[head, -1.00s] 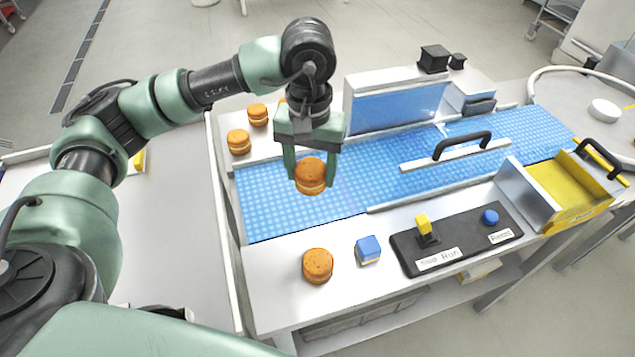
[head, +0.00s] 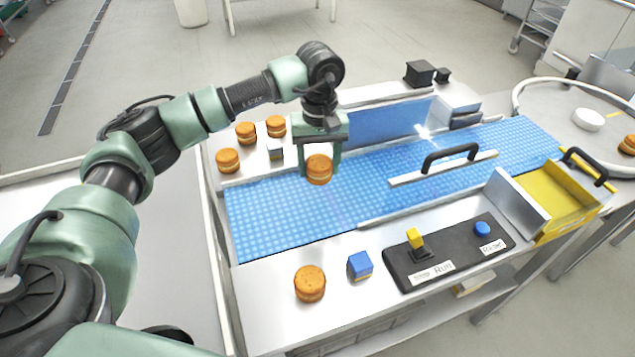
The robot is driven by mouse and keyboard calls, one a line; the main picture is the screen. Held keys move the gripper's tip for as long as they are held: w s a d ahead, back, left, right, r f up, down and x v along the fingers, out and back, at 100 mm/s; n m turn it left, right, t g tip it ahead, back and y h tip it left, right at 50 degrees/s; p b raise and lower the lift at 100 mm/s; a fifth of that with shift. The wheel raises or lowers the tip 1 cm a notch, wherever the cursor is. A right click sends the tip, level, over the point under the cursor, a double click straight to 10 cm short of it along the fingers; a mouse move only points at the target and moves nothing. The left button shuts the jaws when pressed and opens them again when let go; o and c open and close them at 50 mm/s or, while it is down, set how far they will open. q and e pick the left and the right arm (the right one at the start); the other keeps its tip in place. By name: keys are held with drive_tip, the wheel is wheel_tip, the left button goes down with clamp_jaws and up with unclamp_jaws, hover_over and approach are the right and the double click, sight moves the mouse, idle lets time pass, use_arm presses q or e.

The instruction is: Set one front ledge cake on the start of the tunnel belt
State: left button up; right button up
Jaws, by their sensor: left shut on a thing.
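My left gripper (head: 320,172) is shut on an orange-brown filled cake (head: 319,168). It holds the cake over the far part of the blue belt (head: 290,212), some way in from the belt's left end. I cannot tell the gap under the cake. One similar cake (head: 310,283) stands on the front ledge (head: 275,300), left of a blue block (head: 360,265). Three more cakes stand on the back ledge: one near its left end (head: 227,160), one behind (head: 245,132) and one beside the gripper (head: 276,126). My right gripper is out of view.
A black panel (head: 405,272) with a yellow lever (head: 415,239) and blue button (head: 482,229) lies on the front ledge. A black-handled bar (head: 445,168) crosses the belt. A yellow tray (head: 560,205) is at the right. A grey-white block (head: 275,150) stands on the back ledge.

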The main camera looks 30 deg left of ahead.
sight(319, 161)
use_arm(q)
wheel_tip(319, 161, down, 3)
drive_tip(key=shift+f, duration=0.1)
wheel_tip(319, 161, down, 4)
drive_tip(key=shift+f+p, duration=0.15)
drive_tip(key=shift+p, duration=0.65)
drive_tip(key=shift+f, duration=0.1)
drive_tip(key=o, duration=0.9)
drive_tip(key=shift+c, duration=0.2)
drive_tip(key=shift+r, duration=0.3)
wheel_tip(319, 161, up, 11)
drive_tip(key=b, duration=0.3)
drive_tip(key=shift+f+b, duration=0.2)
drive_tip(key=shift+b, duration=0.2)
drive_tip(key=shift+r, duration=0.55)
